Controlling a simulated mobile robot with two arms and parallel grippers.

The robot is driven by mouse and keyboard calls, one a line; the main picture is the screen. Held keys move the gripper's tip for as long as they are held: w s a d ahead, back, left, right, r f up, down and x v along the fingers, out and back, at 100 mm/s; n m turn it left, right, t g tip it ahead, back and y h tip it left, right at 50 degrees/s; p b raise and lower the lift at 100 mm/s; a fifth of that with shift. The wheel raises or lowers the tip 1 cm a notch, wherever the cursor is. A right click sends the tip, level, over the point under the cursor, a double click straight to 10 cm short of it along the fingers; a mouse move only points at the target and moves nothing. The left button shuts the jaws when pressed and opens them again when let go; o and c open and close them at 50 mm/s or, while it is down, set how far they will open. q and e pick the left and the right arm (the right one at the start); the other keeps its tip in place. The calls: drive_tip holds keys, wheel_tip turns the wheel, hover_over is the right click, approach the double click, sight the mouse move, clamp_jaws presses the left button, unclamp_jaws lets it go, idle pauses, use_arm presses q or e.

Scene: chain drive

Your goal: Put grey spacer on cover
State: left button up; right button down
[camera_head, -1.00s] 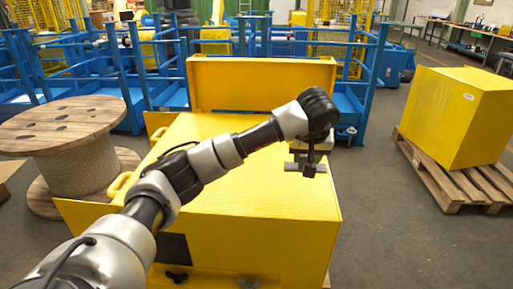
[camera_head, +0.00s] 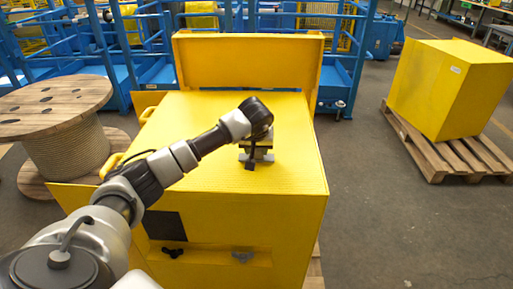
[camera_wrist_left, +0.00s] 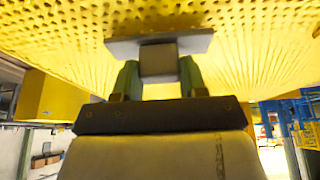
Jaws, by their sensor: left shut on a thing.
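The yellow cover (camera_head: 205,120) is the broad top of the large yellow box in the middle of the head view. My left gripper (camera_head: 252,152) is over its right-hand part, pointing down. It is shut on the grey spacer (camera_head: 265,157), whose edges show below the jaws. In the left wrist view, the grey spacer (camera_wrist_left: 190,42) is a flat bar with a block, and the block is between the green fingertips (camera_wrist_left: 158,72). The cover's dimpled yellow surface (camera_wrist_left: 60,22) is close behind the spacer. I cannot tell whether they touch. My right gripper is not in view.
A raised yellow panel (camera_head: 250,60) stands at the cover's back edge. The box front carries a black knob (camera_head: 173,252) and a grey knob (camera_head: 242,257). A wooden spool (camera_head: 55,125) stands left, and a yellow crate (camera_head: 450,90) on a pallet right. Much of the cover is clear.

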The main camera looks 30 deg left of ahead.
use_arm(q)
drive_tip(key=shift+f, duration=0.4)
drive_tip(key=o, duration=1)
drive_tip(key=shift+r, duration=0.1)
drive_tip(key=b+v, duration=0.1)
drive_tip(key=v, duration=1.1)
